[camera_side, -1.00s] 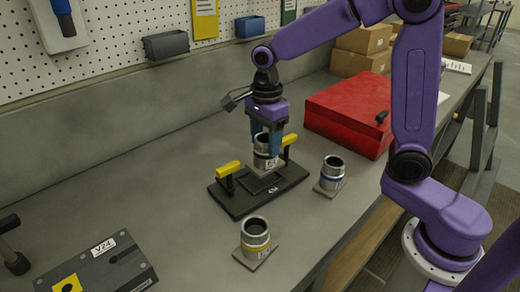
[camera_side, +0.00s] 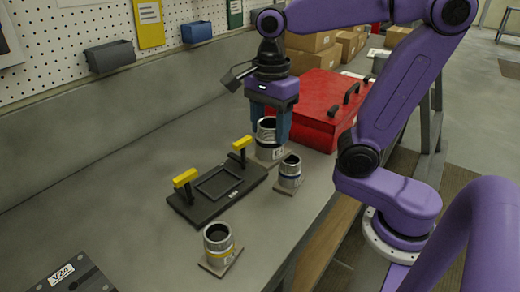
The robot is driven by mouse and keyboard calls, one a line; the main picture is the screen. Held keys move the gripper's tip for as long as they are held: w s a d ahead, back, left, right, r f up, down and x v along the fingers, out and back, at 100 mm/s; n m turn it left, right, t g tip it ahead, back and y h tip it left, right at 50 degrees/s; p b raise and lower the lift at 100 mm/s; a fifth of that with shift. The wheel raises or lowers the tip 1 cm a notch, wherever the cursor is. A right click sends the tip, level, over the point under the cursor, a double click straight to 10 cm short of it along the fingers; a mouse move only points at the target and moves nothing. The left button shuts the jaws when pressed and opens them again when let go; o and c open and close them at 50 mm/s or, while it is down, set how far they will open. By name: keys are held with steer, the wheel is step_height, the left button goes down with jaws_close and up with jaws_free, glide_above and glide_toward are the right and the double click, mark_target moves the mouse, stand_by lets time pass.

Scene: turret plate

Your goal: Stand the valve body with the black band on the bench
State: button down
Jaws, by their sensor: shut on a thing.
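My gripper (camera_side: 270,130) points down, shut on a grey metal valve body (camera_side: 267,146) with a pale label; its band colour is hard to make out. The valve body is upright on a square brown foot, at or just above the bench; I cannot tell if it touches. It is to the right of the black turret plate (camera_side: 189,211), whose square recess is empty. A yellow-banded valve body (camera_side: 218,246) stands nearer the camera. The bench (camera_side: 130,190) is grey.
A red toolbox (camera_side: 318,100) stands just behind and right of my gripper. Two yellow-topped clamps (camera_side: 186,178) rise from the plate's ends. A dark box labelled V24 (camera_side: 70,277) lies at front left. The bench left of the plate is clear.

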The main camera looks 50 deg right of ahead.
mark_target(263, 165)
steer(key=shift+n, duration=0.4)
steer(key=shift+s+a+f, duration=0.1)
steer(key=shift+a+f, duration=0.4)
steer(key=shift+f, duration=0.3)
steer(key=shift+a+f, duration=0.5)
steer(key=shift+f, duration=0.35)
steer(key=shift+s+a+f, duration=0.1)
steer(key=shift+a+f, duration=0.4)
steer(key=shift+f, duration=0.3)
steer(key=shift+s+a+f, duration=0.2)
steer(key=shift+a+f, duration=0.05)
steer(key=shift+f, duration=0.2)
steer(key=shift+s+a+f, duration=0.15)
steer(key=shift+a+f, duration=0.05)
steer(key=shift+f, duration=4.2)
steer(key=shift+a+f, duration=0.1)
steer(key=shift+c, duration=1.7)
jaws_free()
